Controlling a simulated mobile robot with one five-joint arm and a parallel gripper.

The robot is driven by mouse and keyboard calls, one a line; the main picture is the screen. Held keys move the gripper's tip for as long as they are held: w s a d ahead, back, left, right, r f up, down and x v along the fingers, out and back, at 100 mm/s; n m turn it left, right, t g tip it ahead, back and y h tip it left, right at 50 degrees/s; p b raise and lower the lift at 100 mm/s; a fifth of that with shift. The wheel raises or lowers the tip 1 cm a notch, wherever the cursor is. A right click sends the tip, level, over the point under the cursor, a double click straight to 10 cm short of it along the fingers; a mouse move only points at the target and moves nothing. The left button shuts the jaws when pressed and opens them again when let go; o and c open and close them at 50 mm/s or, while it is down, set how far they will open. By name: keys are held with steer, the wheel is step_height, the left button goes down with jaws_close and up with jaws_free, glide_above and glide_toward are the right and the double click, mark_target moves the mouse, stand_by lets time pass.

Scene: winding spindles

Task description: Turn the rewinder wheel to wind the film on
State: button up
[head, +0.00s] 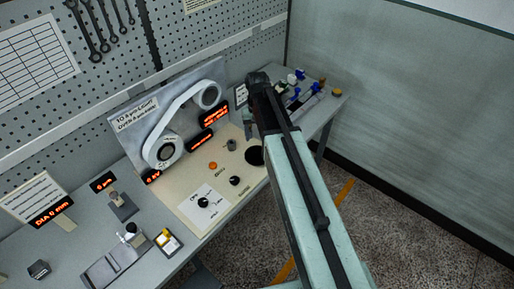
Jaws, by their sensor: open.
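A rewinder wheel cannot be told for certain in the head view. A tilted panel (118,138) on the bench carries a pale band looped around a large lower roller (163,151) and a smaller upper roller (209,96). A round black disc (255,156) on the beige base in front is partly hidden by my arm. My arm reaches from the lower right to the back of the bench. My gripper (253,105) is at its dark far end, right of the panel. It is open, its fingers are hard to make out, and nothing shows held in it.
The beige base (228,181) bears several knobs and an orange button (213,165). Small blue and white fixtures (295,78) stand at the bench's far right. A grey fixture (112,266) and a sign (35,198) are at the left. Floor right of my arm is clear.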

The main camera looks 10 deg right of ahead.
mark_target(257, 149)
steer(key=n, duration=0.7)
steer(key=shift+n, duration=0.3)
steer(key=n, duration=0.7)
step_height(257, 149, down, 8)
steer(key=b, duration=0.8)
steer(key=shift+r, duration=0.15)
jaws_close()
